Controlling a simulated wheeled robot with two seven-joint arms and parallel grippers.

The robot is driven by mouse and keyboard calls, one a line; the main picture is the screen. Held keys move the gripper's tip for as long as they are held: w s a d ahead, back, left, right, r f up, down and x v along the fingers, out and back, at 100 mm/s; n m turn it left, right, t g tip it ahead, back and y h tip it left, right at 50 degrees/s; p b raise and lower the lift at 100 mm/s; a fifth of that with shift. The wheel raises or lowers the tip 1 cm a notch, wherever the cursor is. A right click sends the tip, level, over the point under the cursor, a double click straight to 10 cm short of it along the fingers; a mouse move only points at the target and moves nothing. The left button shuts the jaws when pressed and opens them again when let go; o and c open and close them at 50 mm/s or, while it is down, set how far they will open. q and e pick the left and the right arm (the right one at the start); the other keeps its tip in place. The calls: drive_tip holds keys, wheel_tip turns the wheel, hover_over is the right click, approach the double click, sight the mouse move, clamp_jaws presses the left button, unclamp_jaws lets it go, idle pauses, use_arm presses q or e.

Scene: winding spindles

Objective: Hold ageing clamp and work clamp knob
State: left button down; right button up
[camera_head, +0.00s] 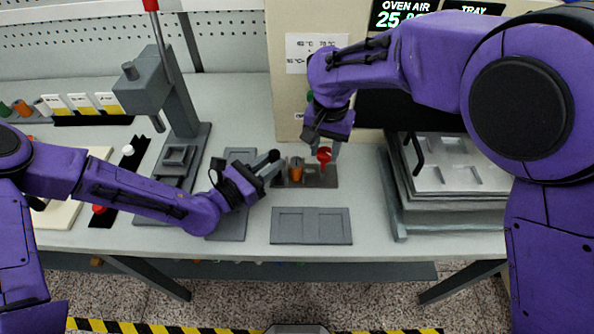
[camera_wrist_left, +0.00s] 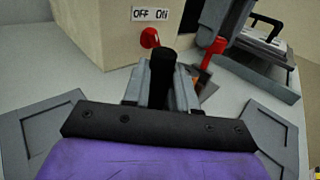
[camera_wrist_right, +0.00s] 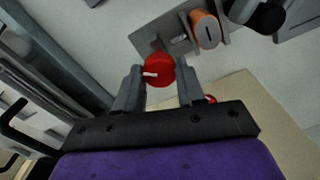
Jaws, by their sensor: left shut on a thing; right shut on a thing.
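The ageing clamp (camera_head: 322,182) is a grey plate with upright jaws on the bench, below the oven's left part. An orange cylinder (camera_head: 296,167) sits between its jaws; it also shows in the right wrist view (camera_wrist_right: 205,29). My left gripper (camera_head: 269,166) is shut on a black cylindrical grip (camera_wrist_left: 163,67) at the clamp's left end. My right gripper (camera_head: 325,143) comes from above, its fingers on either side of the red clamp knob (camera_wrist_right: 158,69), and is shut on it. The knob has a white mark and also shows in the head view (camera_head: 324,156).
A grey two-recess tray (camera_head: 311,240) lies in front of the clamp. A stack of grey trays (camera_head: 448,215) with a black handle is at right. A lever press (camera_head: 178,120) stands at left. The beige oven (camera_head: 282,100) with a red switch (camera_wrist_left: 149,38) is behind.

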drive_tip(key=o, duration=1.2)
